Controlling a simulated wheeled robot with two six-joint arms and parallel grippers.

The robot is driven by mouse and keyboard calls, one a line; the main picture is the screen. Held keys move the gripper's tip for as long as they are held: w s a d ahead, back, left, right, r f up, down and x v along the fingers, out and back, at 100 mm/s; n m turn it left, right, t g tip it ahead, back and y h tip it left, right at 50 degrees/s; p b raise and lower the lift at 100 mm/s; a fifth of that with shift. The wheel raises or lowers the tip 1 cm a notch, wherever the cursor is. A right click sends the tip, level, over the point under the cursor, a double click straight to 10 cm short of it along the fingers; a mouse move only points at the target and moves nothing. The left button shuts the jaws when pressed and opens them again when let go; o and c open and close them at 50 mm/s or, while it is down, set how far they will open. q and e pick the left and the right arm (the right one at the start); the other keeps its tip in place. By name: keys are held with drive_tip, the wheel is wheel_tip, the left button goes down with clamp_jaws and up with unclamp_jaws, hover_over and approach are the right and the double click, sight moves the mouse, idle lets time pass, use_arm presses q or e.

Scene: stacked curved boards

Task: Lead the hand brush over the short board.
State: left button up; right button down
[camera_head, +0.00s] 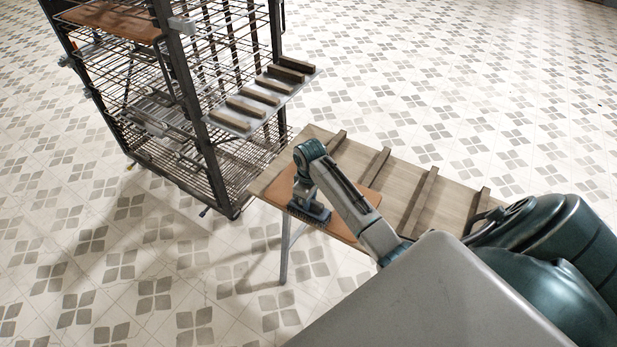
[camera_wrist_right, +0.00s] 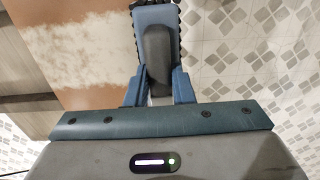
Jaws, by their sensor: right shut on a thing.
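The short board (camera_head: 279,188) is a thin orange-brown sheet lying on the slatted wooden table. In the right wrist view the board (camera_wrist_right: 88,88) has rusty brown areas and a pale, dusty-looking patch (camera_wrist_right: 95,20). My right gripper (camera_head: 309,199) is shut on the hand brush (camera_head: 312,213), which has a blue body and dark bristles. In the wrist view the gripper (camera_wrist_right: 156,84) grips the brush's black handle (camera_wrist_right: 156,50). The brush is at the board's near edge, partly past it over the floor. I cannot tell whether the bristles touch the board. My left gripper is out of view.
The table (camera_head: 400,190) has several raised wooden slats beyond the board. A wire rack (camera_head: 170,90) stands at the left, with another brown board (camera_head: 110,20) on top and a slatted shelf (camera_head: 262,97) at its side. The tiled floor in front is clear.

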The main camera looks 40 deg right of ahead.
drive_tip(key=shift+s+d+f, duration=0.1)
drive_tip(key=shift+s+d, duration=0.2)
drive_tip(key=shift+s, duration=0.4)
drive_tip(key=shift+s+d, duration=0.25)
drive_tip(key=shift+s, duration=0.4)
drive_tip(key=shift+w+d, duration=0.4)
drive_tip(key=shift+d, duration=0.45)
drive_tip(key=shift+w+d, duration=0.35)
drive_tip(key=shift+d, duration=0.5)
drive_tip(key=shift+w+a, duration=0.35)
drive_tip(key=shift+w, duration=0.3)
drive_tip(key=shift+w+a, duration=0.3)
drive_tip(key=shift+w, duration=0.35)
drive_tip(key=shift+w, duration=0.1)
